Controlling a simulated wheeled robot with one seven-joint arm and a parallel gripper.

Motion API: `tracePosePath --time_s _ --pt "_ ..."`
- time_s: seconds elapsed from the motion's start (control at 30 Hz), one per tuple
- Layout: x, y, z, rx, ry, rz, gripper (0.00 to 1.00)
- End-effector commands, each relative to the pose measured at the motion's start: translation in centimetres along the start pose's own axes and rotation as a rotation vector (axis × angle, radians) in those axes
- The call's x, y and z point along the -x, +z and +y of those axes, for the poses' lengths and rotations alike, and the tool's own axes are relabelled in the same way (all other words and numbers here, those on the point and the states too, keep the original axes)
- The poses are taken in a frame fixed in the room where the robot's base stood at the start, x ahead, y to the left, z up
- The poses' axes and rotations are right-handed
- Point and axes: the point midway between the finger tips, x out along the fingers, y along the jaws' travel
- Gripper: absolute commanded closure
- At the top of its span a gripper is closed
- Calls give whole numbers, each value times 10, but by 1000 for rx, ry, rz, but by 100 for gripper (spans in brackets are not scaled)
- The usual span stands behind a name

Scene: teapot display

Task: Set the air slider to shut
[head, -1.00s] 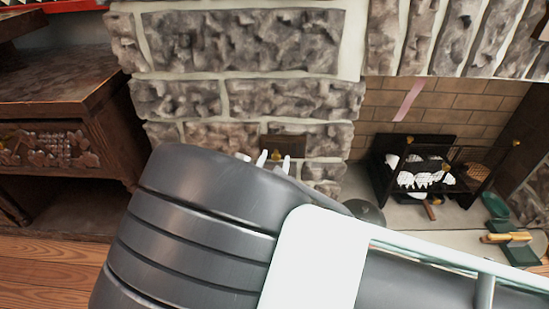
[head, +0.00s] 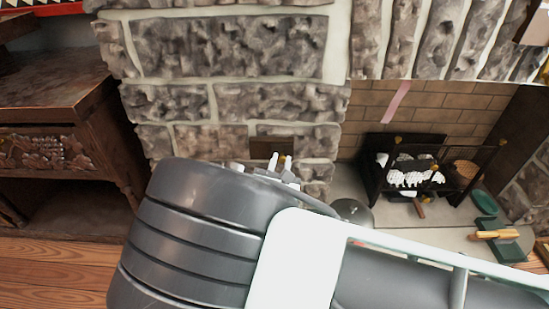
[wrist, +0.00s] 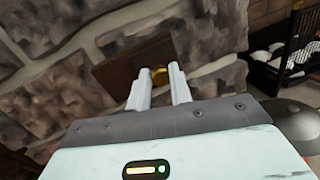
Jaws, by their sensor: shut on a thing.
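The air slider shows as a small brass knob (wrist: 159,72) on a dark brown plate (wrist: 118,66) set in the stone wall. In the wrist view the knob is near the plate's right end. My gripper (wrist: 158,68) has its two pale fingers on either side of the knob, shut on it. In the head view the plate (head: 266,146) shows just above my fingers (head: 280,157), with the knob (head: 282,157) partly hidden by them. My own arm hides the wall below.
A fireplace opening with a black grate (head: 415,170) is to the right. A dark round lid-like thing (head: 352,211) is partly hidden beside my arm. Green pieces (head: 495,237) lie on the hearth. A carved wooden cabinet (head: 60,140) stands at the left.

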Motion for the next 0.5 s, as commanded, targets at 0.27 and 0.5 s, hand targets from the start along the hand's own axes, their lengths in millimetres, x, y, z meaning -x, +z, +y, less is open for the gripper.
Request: tracePosePath --time_s 0.27,0.5 --pt "0 -1 -7 3 -13 0 76" --pt "0 0 -5 2 -10 -1 58"
